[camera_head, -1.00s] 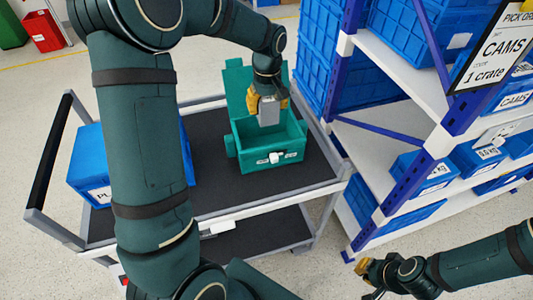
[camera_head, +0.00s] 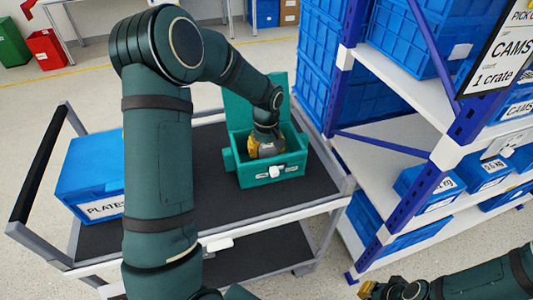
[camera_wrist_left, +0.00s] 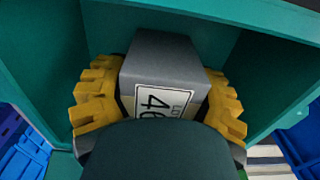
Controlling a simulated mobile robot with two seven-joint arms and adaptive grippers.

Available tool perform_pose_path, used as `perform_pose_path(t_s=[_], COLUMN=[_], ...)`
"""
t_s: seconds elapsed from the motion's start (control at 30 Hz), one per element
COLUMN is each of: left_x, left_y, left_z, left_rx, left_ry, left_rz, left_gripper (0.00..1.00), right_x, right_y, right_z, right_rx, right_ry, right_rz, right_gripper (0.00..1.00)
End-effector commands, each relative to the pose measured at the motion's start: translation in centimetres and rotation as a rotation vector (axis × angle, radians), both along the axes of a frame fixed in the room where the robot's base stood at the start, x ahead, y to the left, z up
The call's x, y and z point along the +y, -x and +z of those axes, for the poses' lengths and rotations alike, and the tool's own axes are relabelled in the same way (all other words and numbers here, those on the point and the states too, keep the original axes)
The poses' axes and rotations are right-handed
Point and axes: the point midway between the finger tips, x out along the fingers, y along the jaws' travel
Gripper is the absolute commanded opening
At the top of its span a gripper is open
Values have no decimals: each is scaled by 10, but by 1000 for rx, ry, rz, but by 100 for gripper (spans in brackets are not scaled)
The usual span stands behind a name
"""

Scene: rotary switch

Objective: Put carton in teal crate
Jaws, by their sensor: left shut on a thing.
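The teal crate (camera_head: 272,178) stands on the cart's top shelf with its lid raised at the back. My left gripper (camera_head: 266,149) reaches down into the open crate. In the left wrist view, its yellow fingers are shut on the grey carton (camera_wrist_left: 165,62), which has a white label with black print. The carton is inside the crate's teal walls (camera_wrist_left: 42,45). Whether it touches the crate floor cannot be told.
A blue crate labelled PLATES (camera_head: 95,170) stands at the left of the cart (camera_head: 215,190). A shelf rack with blue posts (camera_head: 435,190) and blue bins stands close on the right. The cart's dark top is bare between the two crates.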

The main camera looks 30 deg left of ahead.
Motion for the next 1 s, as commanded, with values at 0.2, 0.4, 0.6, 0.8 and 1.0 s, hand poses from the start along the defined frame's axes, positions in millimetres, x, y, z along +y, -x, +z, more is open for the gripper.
perform_pose_path(t_s=[0.2, 0.4, 0.6, 0.8, 1.0], left_x=[0, 0, 0, 0, 0], left_y=[-1, 0, 0, 0, -1], left_z=[-7, -10, -9, -9, 3], left_rx=[-3, -3, -1, -1, -3], left_ry=[0, 0, 0, 0, -1], left_rz=[0, 0, 0, 0, 0], left_gripper=[21, 21, 97, 97, 97], right_x=[0, 0, 0, 0, 0], right_y=[-1, -1, -1, -1, 0], right_z=[-2, -4, -4, -4, 1], right_rx=[-1, -2, -2, -2, 0], right_ry=[0, 0, 0, 0, 0], right_rz=[0, -1, -1, -1, 0], right_gripper=[0, 0, 0, 0, 0])
